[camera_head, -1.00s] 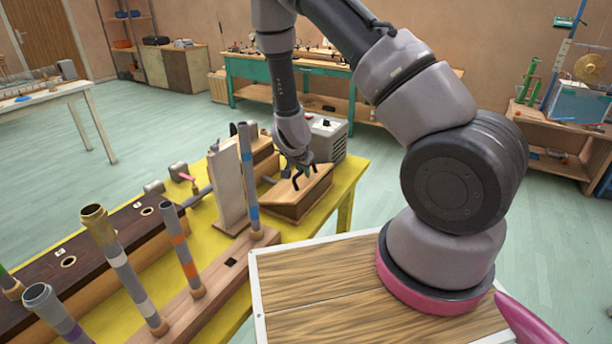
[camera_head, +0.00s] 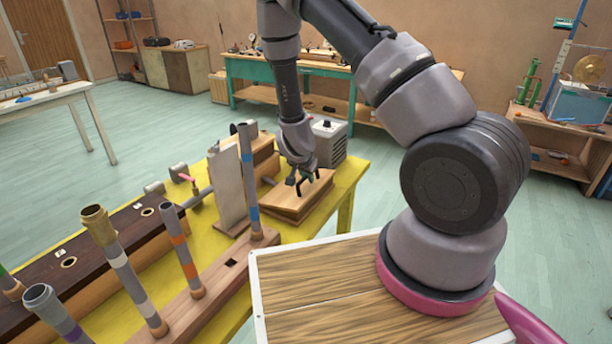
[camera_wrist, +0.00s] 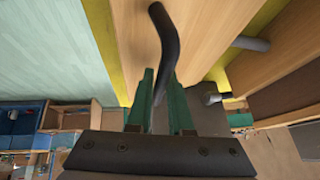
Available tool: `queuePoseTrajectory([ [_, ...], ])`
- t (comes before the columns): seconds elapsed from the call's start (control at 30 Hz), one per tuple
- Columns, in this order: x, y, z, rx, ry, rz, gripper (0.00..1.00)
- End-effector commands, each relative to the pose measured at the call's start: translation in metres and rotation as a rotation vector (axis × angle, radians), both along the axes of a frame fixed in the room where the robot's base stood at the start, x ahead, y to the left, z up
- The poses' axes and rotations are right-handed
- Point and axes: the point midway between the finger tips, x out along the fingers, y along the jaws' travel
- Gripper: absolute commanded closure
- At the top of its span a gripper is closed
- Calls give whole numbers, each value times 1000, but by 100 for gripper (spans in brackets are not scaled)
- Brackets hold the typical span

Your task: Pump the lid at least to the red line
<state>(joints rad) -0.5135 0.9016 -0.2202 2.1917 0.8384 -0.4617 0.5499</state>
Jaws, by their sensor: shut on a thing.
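The wooden lid (camera_head: 290,198) tops a bellows-like box on the yellow table, in front of a grey boxy device. It sits low, close to the box. A dark curved handle (camera_wrist: 166,35) rises from the wood in the wrist view. My gripper (camera_head: 308,178) is over the lid in the head view. In the wrist view my gripper (camera_wrist: 160,82) has its green fingers shut on the handle. I cannot make out a red line in either view.
The grey device (camera_head: 329,140) stands just behind the lid. A pale upright board (camera_head: 227,187) and a grey pipe with a blue band (camera_head: 249,180) stand to its left. More upright pipes (camera_head: 122,265) fill the table's left. Yellow tabletop (camera_head: 345,180) is bare at the right.

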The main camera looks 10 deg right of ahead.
Motion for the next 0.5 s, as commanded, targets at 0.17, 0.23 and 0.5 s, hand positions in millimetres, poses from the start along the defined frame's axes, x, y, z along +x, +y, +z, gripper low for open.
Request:
queuePoseTrajectory([
  [0.17,-5,-6,-8,-2,3,-1,100],
  [0.23,-5,-5,-9,-2,3,-1,100],
  [0.5,-6,-6,-11,-2,3,0,100],
])
